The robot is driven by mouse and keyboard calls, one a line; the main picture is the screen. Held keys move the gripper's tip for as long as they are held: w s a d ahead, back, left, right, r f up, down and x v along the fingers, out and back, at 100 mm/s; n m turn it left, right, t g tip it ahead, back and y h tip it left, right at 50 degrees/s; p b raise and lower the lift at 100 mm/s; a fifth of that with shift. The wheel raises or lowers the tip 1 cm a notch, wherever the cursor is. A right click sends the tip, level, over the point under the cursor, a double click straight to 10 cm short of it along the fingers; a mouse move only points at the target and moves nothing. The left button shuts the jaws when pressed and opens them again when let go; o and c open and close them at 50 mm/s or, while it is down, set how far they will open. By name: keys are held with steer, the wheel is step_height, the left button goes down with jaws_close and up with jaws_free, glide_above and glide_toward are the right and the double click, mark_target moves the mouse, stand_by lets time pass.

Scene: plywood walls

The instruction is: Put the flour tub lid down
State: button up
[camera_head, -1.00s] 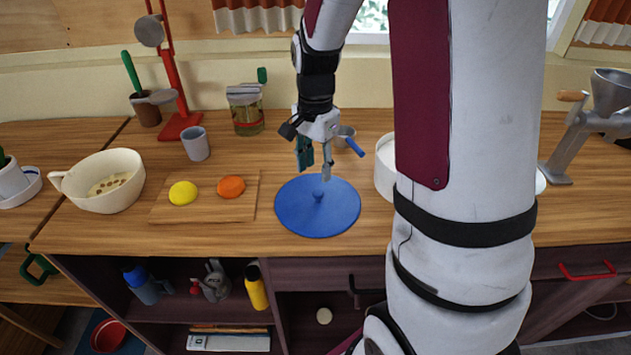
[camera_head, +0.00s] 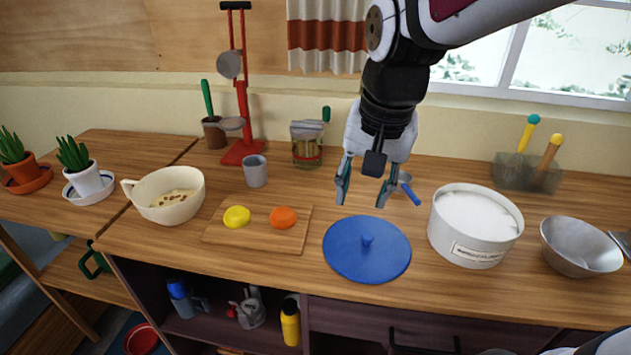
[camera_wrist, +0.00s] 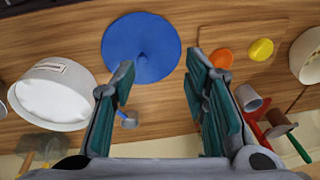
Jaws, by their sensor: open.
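The flour tub lid (camera_head: 350,262) is a round blue disc with a small knob. It lies flat on the wooden counter, and it also shows in the wrist view (camera_wrist: 125,48). The flour tub (camera_head: 468,246) is white, labelled and uncovered, with white flour inside; it stands just right of the lid and shows at left in the wrist view (camera_wrist: 38,118). My gripper (camera_head: 362,198) is open and empty above and behind the lid, clear of it. Its two fingers (camera_wrist: 160,85) are spread apart with nothing between them.
A board (camera_head: 258,241) with a yellow piece (camera_head: 237,217) and an orange piece (camera_head: 283,218) lies left of the lid. A small blue-handled scoop (camera_head: 411,194) lies behind the lid. A metal bowl (camera_head: 580,247) stands right of the tub. A grey cup (camera_head: 255,171) stands behind the board.

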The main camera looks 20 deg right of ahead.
steer(key=s+a+r+n+t, duration=0.2)
steer(key=s+a+n, duration=0.2)
steer(key=s+n, duration=0.3)
steer(key=shift+s+a+n, duration=0.4)
steer(key=shift+s, duration=1.2)
